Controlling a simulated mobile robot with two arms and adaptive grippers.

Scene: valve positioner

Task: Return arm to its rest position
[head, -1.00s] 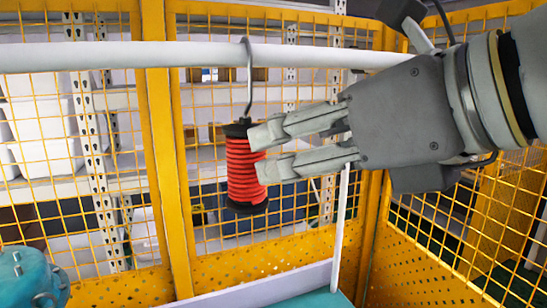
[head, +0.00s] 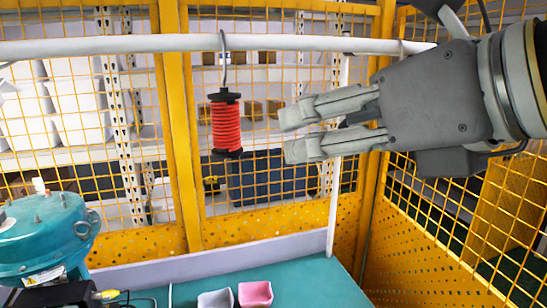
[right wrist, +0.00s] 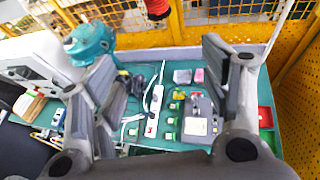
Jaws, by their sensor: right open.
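My right gripper (head: 290,133) is open and empty in the head view, its fingers pointing left. It also shows in the right wrist view, with its two fingers spread (right wrist: 150,70) above the workbench. A red spool (head: 226,125) with black ends hangs by a metal hook (head: 223,50) from the white horizontal bar (head: 130,45). The spool is to the left of the fingertips, with a clear gap between them. My left gripper is not in view.
A teal valve unit (head: 45,235) stands at the lower left. Pink (head: 256,294) and grey (head: 216,299) bins sit on the teal bench (head: 310,280). Yellow mesh fencing (head: 450,210) encloses the back and right. A power strip (right wrist: 154,110) and small parts lie on the bench.

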